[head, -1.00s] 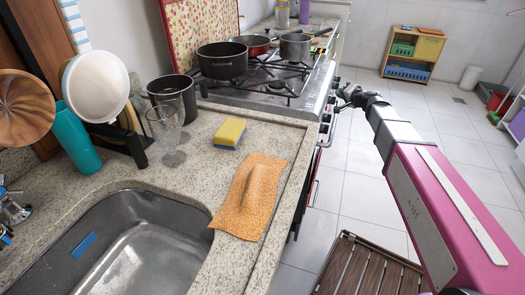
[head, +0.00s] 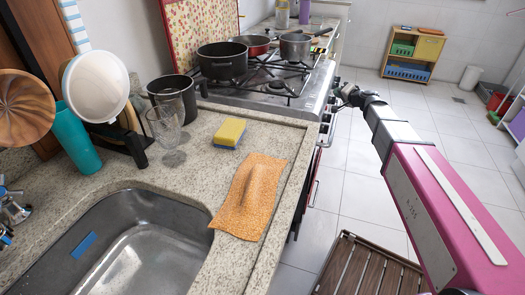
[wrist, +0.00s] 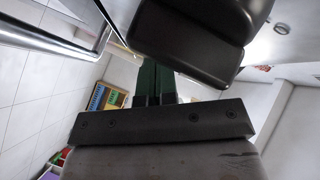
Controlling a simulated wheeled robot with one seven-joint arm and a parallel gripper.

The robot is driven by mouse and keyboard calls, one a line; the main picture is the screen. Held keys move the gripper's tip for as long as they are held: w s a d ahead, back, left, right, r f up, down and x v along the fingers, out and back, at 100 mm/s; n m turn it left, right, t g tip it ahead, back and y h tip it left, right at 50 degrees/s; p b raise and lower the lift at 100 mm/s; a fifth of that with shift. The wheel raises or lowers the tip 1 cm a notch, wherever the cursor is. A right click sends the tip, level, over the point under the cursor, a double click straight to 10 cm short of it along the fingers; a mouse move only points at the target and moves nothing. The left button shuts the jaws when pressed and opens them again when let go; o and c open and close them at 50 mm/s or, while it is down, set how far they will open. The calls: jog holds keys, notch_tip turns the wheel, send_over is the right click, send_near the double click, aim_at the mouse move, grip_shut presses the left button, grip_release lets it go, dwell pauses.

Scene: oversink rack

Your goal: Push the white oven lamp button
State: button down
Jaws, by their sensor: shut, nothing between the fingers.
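The stove (head: 305,95) stands beyond the counter, and its front panel faces right in the head view. My gripper (head: 339,91) is beside the knobs on this panel, small and partly dark in the head view. In the wrist view my gripper's dark green fingers (wrist: 153,82) are together and empty. A large black rounded part (wrist: 190,35), likely a stove knob, is very close to the wrist camera and covers part of the fingertips' surroundings. I cannot make out the white oven lamp button in either view. Whether the fingertips touch the panel cannot be told.
A metal bar (wrist: 50,35), likely the oven handle, crosses the upper left of the wrist view. Pots (head: 222,61) stand on the burners. A wooden slatted piece (head: 360,265) is on the floor at the front. The tiled floor right of the stove is mostly clear.

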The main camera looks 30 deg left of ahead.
jog(key=shift+d, duration=0.1)
jog(key=shift+w+d, duration=0.1)
jog(key=shift+d, duration=0.25)
jog(key=shift+w+d, duration=0.25)
jog(key=shift+d, duration=0.7)
jog(key=shift+w+d, duration=0.2)
jog(key=shift+d, duration=0.8)
jog(key=shift+w+d, duration=0.25)
jog(key=shift+d, duration=0.7)
